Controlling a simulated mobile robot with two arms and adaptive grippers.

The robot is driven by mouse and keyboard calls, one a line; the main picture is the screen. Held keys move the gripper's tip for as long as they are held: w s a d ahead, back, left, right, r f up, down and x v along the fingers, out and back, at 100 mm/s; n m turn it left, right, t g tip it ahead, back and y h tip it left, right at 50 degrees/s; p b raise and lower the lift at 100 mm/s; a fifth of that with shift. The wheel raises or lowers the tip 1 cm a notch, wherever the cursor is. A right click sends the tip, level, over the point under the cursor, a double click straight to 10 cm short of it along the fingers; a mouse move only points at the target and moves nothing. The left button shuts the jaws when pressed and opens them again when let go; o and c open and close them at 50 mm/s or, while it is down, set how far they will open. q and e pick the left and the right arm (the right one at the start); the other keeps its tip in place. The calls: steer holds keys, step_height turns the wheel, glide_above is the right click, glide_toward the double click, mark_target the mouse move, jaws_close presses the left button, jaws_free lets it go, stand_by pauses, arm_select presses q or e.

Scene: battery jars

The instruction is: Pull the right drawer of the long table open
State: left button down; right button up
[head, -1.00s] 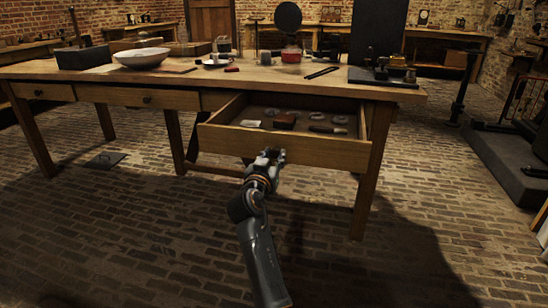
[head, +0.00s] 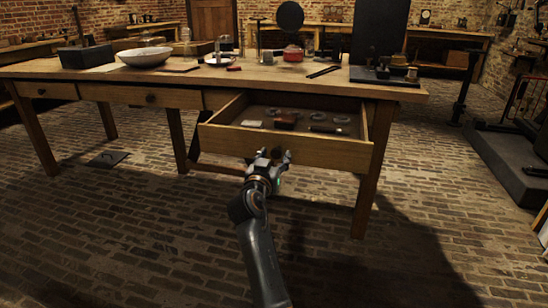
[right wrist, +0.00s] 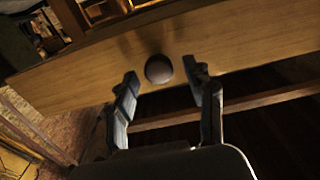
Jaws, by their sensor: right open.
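The right drawer (head: 340,152) of the long table (head: 225,80) is pulled well out, and its inside shows in the head view. Its wooden front also shows in the right wrist view (right wrist: 250,42), with a round dark knob (right wrist: 158,69) on it. My right gripper (head: 273,155) is at the drawer front. In the right wrist view the open fingers (right wrist: 165,78) stand on either side of the knob, with gaps between them and it. The knob is hidden behind the gripper in the head view. My left gripper is not in view.
Several small items, including rings and a brown block (head: 285,123), lie in the drawer. A white bowl (head: 145,57), a dark upright panel (head: 378,36) and other apparatus stand on the tabletop. The brick floor (head: 120,240) in front is mostly clear.

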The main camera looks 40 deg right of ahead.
step_height(320, 180, up, 10)
stand_by(0.5)
stand_by(0.4)
